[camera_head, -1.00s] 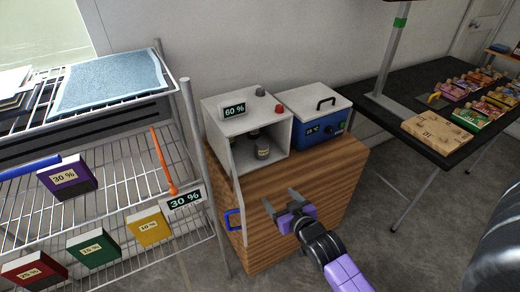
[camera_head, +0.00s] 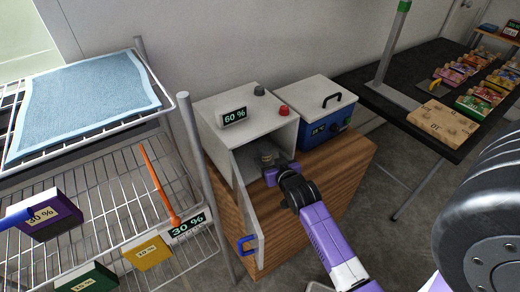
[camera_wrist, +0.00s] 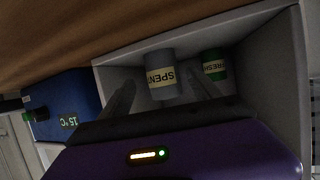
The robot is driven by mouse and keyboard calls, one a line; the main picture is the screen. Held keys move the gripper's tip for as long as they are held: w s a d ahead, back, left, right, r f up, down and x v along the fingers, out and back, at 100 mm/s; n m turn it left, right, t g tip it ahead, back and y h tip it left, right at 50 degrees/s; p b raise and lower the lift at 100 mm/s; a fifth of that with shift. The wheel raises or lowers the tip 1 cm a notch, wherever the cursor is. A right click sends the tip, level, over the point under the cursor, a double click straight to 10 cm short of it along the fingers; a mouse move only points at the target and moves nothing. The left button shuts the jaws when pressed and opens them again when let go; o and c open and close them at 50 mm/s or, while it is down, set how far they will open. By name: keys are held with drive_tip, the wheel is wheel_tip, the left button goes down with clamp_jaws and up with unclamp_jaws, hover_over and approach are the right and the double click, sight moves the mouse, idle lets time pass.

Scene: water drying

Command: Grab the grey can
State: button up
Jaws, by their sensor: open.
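The grey can (camera_wrist: 161,84), with a cream label reading SPENT upside down, stands inside the open white box (camera_head: 213,140). In the wrist view it is between the two dark fingers of my gripper (camera_wrist: 161,80), which are open with a gap on each side of it. In the head view my gripper (camera_head: 278,172) is at the box opening, and only part of a can (camera_head: 266,158) shows there behind it. A green can (camera_wrist: 213,66) labelled FRESH stands beside the grey can, to the right in the wrist view, outside the fingers.
The box's door (camera_head: 247,205) hangs open with a blue handle. A blue cooler (camera_head: 322,130) stands to the right on the wooden cabinet (camera_head: 335,180). A wire rack (camera_head: 187,120) is close on the left. A grey and a red knob sit on the box top.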

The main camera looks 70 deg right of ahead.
drive_tip(key=shift+w+x, duration=0.25)
drive_tip(key=shift+x, duration=3.7)
drive_tip(key=shift+a+r, duration=0.1)
drive_tip(key=shift+a, duration=0.1)
drive_tip(key=c, duration=1.5)
